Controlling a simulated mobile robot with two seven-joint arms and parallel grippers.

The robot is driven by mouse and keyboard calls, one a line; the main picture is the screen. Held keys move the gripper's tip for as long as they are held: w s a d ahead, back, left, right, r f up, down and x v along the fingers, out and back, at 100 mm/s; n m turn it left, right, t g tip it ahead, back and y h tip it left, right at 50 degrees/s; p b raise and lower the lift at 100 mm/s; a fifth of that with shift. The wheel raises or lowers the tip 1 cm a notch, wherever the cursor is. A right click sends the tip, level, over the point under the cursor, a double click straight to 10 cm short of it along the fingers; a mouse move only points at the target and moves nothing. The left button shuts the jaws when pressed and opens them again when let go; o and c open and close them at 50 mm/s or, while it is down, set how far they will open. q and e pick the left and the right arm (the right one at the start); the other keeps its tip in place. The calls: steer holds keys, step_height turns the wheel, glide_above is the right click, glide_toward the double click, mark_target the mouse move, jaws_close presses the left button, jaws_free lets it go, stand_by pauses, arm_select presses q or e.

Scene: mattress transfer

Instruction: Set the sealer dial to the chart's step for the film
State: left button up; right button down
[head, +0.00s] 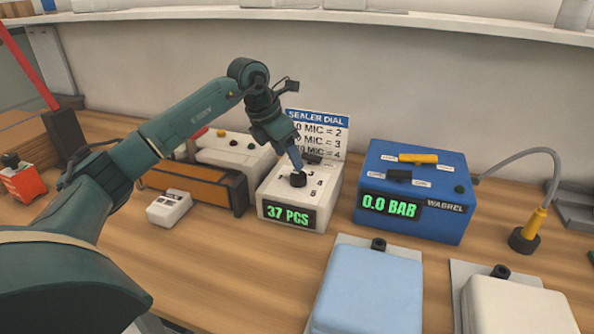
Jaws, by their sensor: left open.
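The sealer control box (289,214) is cream, with a green display reading "37 PCS". Its black dial (298,180) is on top, with printed step numbers around it; 3, 4 and 5 or similar show, but the pointer's setting is too small to tell. The sealer dial chart (318,120) stands behind it, partly hidden by my arm; visible rows end in 2, 3 and 4, and the leading digits are covered. My left gripper (297,166) is open, pointing down directly above or at the dial; I cannot tell if it touches. My right gripper is not in view.
A blue Wabrel box (413,222) reading "0.0 BAR" stands right of the sealer box, with yellow and black levers on top. Light-blue (369,290) and cream (516,306) mattresses lie in front. An orange-brown sealer bar (186,187) and small white device (169,208) are left.

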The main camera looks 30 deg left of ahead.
mark_target(297, 174)
arm_select(q)
steer(key=x, duration=0.6)
steer(key=shift+w+f, duration=0.15)
steer(key=shift+f, duration=0.15)
steer(key=c, duration=1)
steer(key=shift+r+m, duration=0.1)
steer(key=shift+m, duration=0.3)
steer(key=m+h, duration=0.1)
steer(key=m, duration=0.1)
steer(key=m+g, duration=0.1)
steer(key=m, duration=0.1)
steer(key=shift+w+m+h+p, duration=0.15)
steer(key=shift+m+h+p, duration=0.15)
steer(key=shift+h+p, duration=0.1)
steer(key=shift+w+a+m+g+h, duration=0.15)
steer(key=shift+m+g, duration=0.3)
steer(key=shift+m, duration=0.65)
steer(key=shift+s+d+m+g+h, duration=0.15)
steer(key=shift+m+g, duration=0.3)
steer(key=shift+m, duration=0.65)
steer(key=shift+w+a, duration=0.1)
